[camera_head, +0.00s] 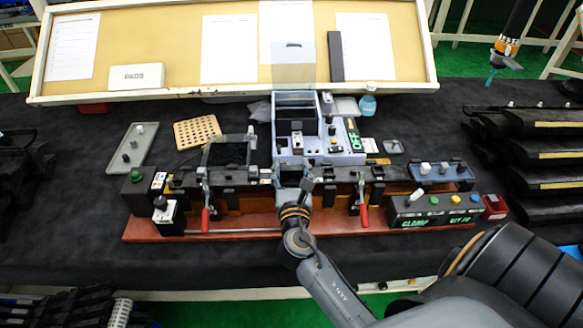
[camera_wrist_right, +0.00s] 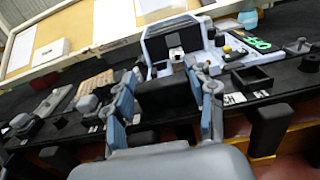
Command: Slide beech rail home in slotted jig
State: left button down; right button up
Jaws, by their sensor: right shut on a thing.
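The slotted jig (camera_head: 385,187) is a long dark fixture with black blocks along it, on a red-brown base board (camera_head: 250,226). A brown-orange wooden strip, seemingly the beech rail (camera_head: 333,199), shows below the black blocks; its middle is hidden by my right gripper. My right gripper (camera_head: 293,188) is over the middle of the jig, pointing away from me. In the wrist view its two fingers stand either side of a black block (camera_wrist_right: 166,94), and it is shut on that block. How the block joins the rail is hidden.
Red-handled clamps (camera_head: 206,219) (camera_head: 363,217) stand left and right of my right gripper. A pale blue device (camera_head: 284,152) stands behind the jig. A button box (camera_head: 435,211) is at right, a black-knobbed post (camera_head: 168,213) at left. Bare dark cloth lies in front.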

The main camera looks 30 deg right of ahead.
jog(key=shift+w+a, duration=0.3)
jog(key=shift+a, duration=0.2)
jog(key=shift+w+a, duration=0.25)
jog(key=shift+a, duration=0.2)
dwell(0.7)
jog(key=o, duration=1.3)
jog(key=shift+o, duration=1)
jog(key=shift+w+a, duration=0.1)
jog(key=shift+a, duration=0.05)
jog(key=shift+f, duration=0.1)
jog(key=shift+s+a, duration=0.2)
jog(key=shift+s, duration=0.3)
jog(key=v, duration=1.1)
jog(key=shift+a, duration=0.15)
